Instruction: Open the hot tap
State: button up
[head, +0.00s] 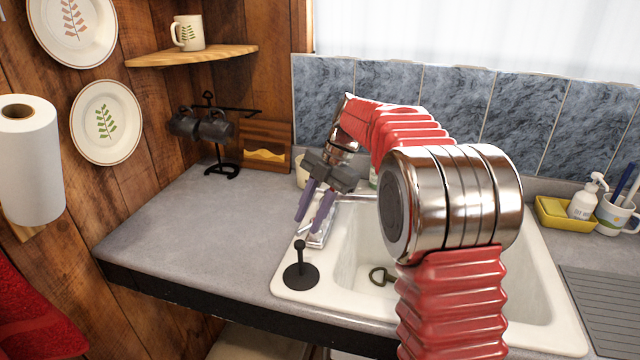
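The white sink (548,300) is set into the grey counter. My gripper (308,222) is over the sink's back left corner, with its two purple fingers pointing down and apart. I see nothing held between them. Chrome metal (350,196), apparently part of the tap fitting, shows just right of the fingers. More shiny metal shows below the fingertips. My gripper and arm hide most of this area, so I cannot tell which part is the hot tap, how it is turned, or whether the fingers touch it.
A black disc with an upright knob (300,268) stands at the sink's front left corner. A dark ring-shaped thing (381,275) is in the basin. A black mug stand (222,170) is at the back left; the left counter (190,235) is clear. A yellow tray (560,222) is at right.

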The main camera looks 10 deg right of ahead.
jog(key=v, duration=1.2)
jog(key=shift+w+d, duration=0.1)
jog(key=s+d+f+m+t+h, duration=0.3)
jog(key=f+m, duration=0.5)
jog(key=m, duration=1)
jog(key=s+a+m+t+h, duration=0.1)
jog(key=s+m, duration=0.3)
jog(key=s, duration=1)
jog(key=s+a+f+m+t, duration=0.1)
jog(key=s+a+m, duration=0.3)
jog(key=s, duration=1)
jog(key=shift+s+a+f+t+h, duration=0.3)
jog(key=shift+s+a+t+h, duration=0.1)
jog(key=shift+t, duration=0.4)
